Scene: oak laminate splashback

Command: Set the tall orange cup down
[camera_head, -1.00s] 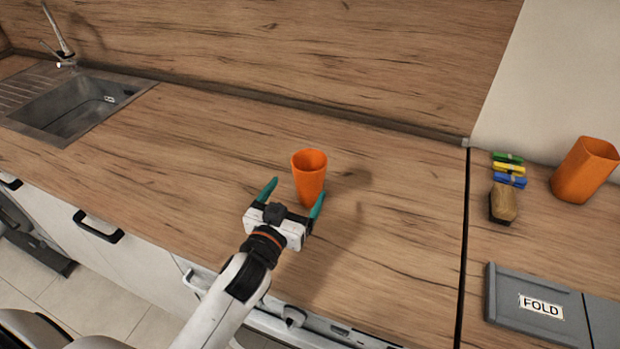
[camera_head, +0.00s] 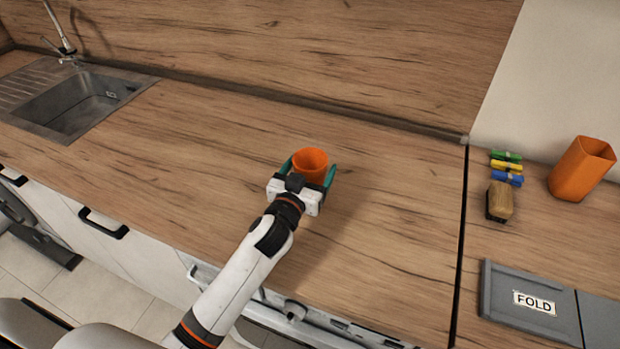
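An orange tapered cup (camera_head: 310,160) is on the wooden counter (camera_head: 400,220), its open rim facing up. My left gripper (camera_head: 311,170) is around it, with one teal finger on each side, very close to its walls. I cannot tell whether the fingers press on it. The gripper body hides the cup's lower part and base, so its contact with the counter does not show. A second orange cup (camera_head: 581,170), angular and larger in view, stands upright on the right counter. My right gripper is not in view.
Green, yellow and blue clips (camera_head: 507,168) and a wooden-backed brush (camera_head: 500,201) lie on the right counter. A grey panel marked FOLD (camera_head: 530,299) is in front of them. A sink (camera_head: 75,105) is at the left. The counter around the near cup is clear.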

